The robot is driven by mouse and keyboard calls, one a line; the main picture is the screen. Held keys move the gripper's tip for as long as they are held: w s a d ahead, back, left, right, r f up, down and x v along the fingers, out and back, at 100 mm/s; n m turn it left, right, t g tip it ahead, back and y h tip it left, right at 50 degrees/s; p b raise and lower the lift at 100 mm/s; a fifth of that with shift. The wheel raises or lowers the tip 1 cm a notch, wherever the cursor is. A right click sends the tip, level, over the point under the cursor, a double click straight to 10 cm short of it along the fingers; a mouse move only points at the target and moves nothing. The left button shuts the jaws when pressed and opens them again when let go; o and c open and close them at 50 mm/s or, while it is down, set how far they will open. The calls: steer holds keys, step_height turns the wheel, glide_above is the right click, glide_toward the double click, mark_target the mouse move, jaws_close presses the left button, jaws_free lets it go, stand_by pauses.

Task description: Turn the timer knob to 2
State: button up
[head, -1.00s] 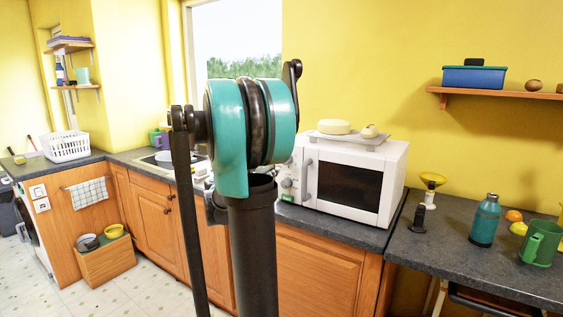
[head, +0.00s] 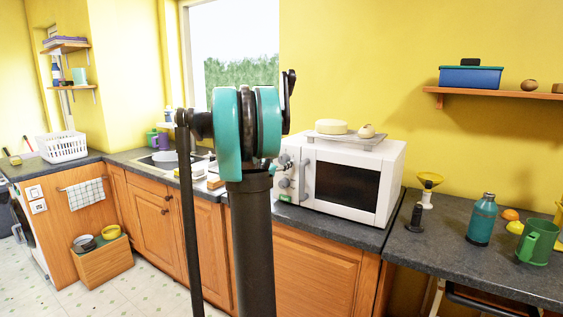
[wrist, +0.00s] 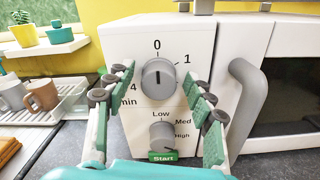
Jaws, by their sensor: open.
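The white microwave (head: 383,180) stands on the counter, its control panel partly behind my arm in the head view. In the wrist view the grey timer knob (wrist: 158,78) is the upper knob, and its dark mark points up to 0. The labels 0, 1 and "4 min" show; the 2 is not visible, with my right finger over that side. My gripper (wrist: 158,76) is open, its fingers on either side of the timer knob. I cannot tell whether they touch it. The grey power knob (wrist: 163,136) and green Start button (wrist: 163,156) sit below.
The grey door handle (wrist: 248,92) stands out just right of my gripper. A dish rack (wrist: 40,106) with mugs is at the left. On the microwave lies a tray (head: 347,139) with pale round items. A funnel, bottle (head: 482,220) and green mug (head: 538,242) stand on the right counter.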

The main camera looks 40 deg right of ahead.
steer(key=shift+c, duration=0.6)
steer(key=c, duration=1)
steer(key=shift+c, duration=0.2)
